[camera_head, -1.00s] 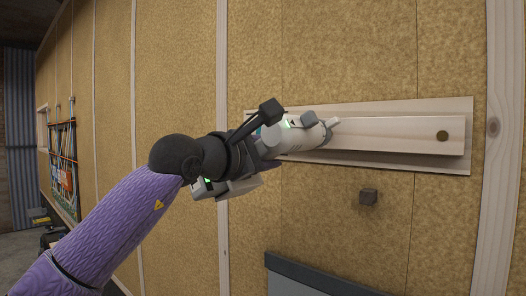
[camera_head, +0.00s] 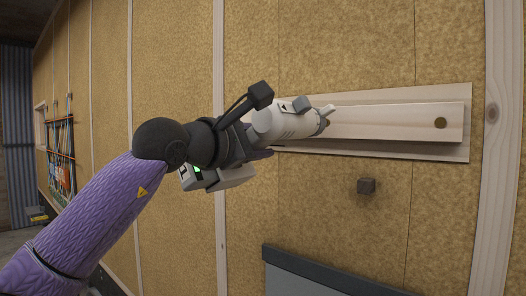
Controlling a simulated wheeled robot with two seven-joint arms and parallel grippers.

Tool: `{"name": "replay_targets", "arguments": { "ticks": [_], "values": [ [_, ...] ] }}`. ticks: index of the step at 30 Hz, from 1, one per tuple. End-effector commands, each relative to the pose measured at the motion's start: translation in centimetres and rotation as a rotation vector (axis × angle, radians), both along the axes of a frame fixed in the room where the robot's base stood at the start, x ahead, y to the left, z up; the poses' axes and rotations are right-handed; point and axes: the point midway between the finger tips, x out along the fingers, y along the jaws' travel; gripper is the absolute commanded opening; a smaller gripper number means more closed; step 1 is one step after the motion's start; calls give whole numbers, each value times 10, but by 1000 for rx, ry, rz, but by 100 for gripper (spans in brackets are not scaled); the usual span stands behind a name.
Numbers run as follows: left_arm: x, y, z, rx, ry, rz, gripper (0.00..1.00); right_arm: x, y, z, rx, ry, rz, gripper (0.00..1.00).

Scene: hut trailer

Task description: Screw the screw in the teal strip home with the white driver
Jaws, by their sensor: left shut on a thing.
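My left gripper (camera_head: 248,148) is shut on the white driver (camera_head: 288,122), in front of the wall. The driver's pale nose end points right, over the left part of a mounted wooden strip. Its lower white part with a green light (camera_head: 232,177) shows below my wrist. A pale wooden strip (camera_head: 390,122) lies on a wider wooden backing board (camera_head: 455,96). A brass-coloured round head (camera_head: 440,123) sits at its right end. No teal strip or screw in one shows clearly; the driver and gripper cover the left end. My right gripper is not in view.
A grey-edged panel (camera_head: 330,275) stands at the bottom. Pale battens run up the wall. A rack of hanging things (camera_head: 61,150) is far left.

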Motion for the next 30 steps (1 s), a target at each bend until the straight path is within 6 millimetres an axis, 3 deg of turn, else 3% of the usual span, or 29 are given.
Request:
{"name": "replay_targets", "arguments": {
  "ticks": [1, 4, 18, 30],
  "values": [
    [-5, 3, -3, -1, -8, 0, 0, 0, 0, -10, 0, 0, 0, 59],
    [-9, 8, 0, -1, -6, 1, 0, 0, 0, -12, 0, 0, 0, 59],
    [-1, 81, 4, -2, -4, 2, 0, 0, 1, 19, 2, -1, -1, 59],
    [0, 86, 1, 0, -5, 0, 0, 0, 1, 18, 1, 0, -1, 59]
  ]
}}
